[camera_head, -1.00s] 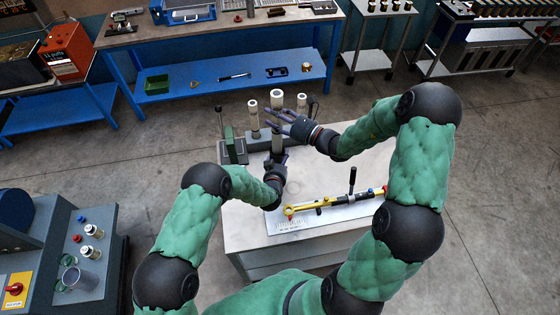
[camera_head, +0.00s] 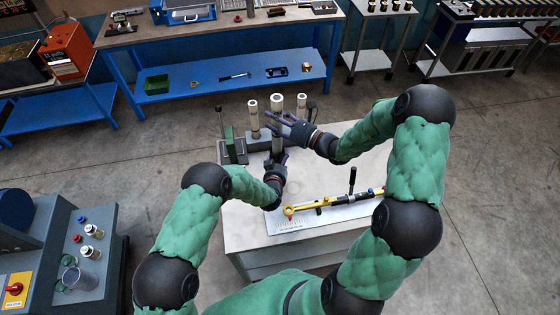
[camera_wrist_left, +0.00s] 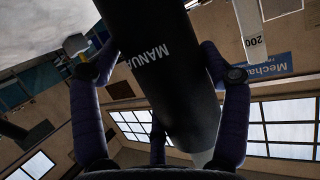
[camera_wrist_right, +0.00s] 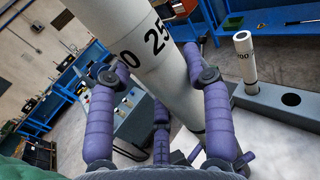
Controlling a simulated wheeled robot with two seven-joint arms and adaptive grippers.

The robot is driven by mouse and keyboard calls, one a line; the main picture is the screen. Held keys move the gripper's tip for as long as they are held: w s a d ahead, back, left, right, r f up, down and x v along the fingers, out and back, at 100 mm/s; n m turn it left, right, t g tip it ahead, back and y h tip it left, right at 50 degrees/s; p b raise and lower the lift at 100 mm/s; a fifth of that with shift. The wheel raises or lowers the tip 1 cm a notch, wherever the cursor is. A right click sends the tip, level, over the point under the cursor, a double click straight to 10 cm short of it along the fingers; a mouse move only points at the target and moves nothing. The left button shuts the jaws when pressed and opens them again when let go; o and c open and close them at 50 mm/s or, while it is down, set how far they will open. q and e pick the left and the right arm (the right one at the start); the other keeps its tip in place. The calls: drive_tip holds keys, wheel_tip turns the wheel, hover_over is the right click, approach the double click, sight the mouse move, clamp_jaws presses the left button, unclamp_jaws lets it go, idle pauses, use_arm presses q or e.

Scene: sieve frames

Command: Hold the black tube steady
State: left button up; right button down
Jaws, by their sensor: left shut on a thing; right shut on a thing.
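The black tube (camera_wrist_left: 170,90) with white lettering reading "MANUA" fills the middle of the left wrist view. My left gripper (camera_head: 276,162) is shut on it, with purple fingers on both sides. Above it in the head view, a white tube (camera_head: 277,101) rises in line with the black one. My right gripper (camera_head: 286,123) is shut on the white tube, which shows large black digits in the right wrist view (camera_wrist_right: 150,45). The hands and fingers hide the stretch where the two tubes come together and much of the black tube.
Two more white tubes (camera_head: 253,117) (camera_head: 302,102) stand behind, in a grey holder (camera_wrist_right: 272,101). A green and grey device (camera_head: 230,146) is left of the hands. A yellow and black tool (camera_head: 322,205) lies on a plate at the table's front. The table (camera_head: 345,240) is otherwise mostly clear.

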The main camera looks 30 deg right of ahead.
sight(280, 129)
drive_tip(key=shift+f, duration=0.6)
drive_tip(key=shift+f, duration=0.15)
drive_tip(key=shift+f, duration=1.1)
drive_tip(key=shift+f, duration=0.1)
drive_tip(key=shift+f, duration=1.15)
drive_tip(key=shift+c, duration=2.3)
unclamp_jaws()
